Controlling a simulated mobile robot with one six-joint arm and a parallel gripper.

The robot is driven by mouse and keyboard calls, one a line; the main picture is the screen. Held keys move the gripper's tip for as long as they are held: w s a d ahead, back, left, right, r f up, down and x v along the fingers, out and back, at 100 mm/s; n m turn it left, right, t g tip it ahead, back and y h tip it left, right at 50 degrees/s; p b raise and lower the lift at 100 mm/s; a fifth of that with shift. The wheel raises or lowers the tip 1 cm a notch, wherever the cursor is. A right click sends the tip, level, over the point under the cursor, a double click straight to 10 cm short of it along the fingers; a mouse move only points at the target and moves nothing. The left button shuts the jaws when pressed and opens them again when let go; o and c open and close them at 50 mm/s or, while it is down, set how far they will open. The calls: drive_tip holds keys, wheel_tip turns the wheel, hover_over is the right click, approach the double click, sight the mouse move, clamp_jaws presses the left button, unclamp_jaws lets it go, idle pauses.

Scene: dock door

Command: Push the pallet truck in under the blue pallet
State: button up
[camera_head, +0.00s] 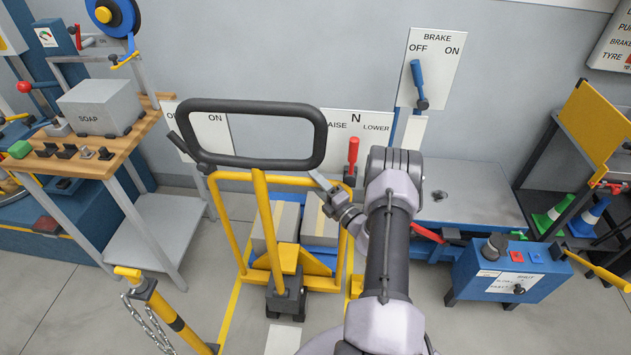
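The pallet truck (264,220) stands in the middle of the view, with a yellow tiller, a yellow upright frame and a dark steering base low down. Its black loop handle (250,106) is at the top of the tiller. The blue pallet (322,258) shows in part behind the frame, with pale boxes on it; the truck hides most of it, and I cannot see how far the forks reach under. My gripper (320,179) is at the lower right corner of the handle, close to it or touching. Its fingers are too small to tell whether they grip.
A workbench (151,133) stands left, a yellow post with a chain (172,315) in the left foreground. A blue lift table (468,200) and a blue control box (506,277) stand right. A wall with lever panels (432,65) closes the back. Yellow lines mark the floor lane.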

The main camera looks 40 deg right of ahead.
drive_tip(key=shift+r, duration=0.15)
drive_tip(key=shift+s, duration=0.1)
drive_tip(key=s+a+f+p, duration=0.1)
drive_tip(key=s+p, duration=0.3)
drive_tip(key=s, duration=1.3)
drive_tip(key=shift+a+f, duration=0.15)
drive_tip(key=shift+f, duration=0.55)
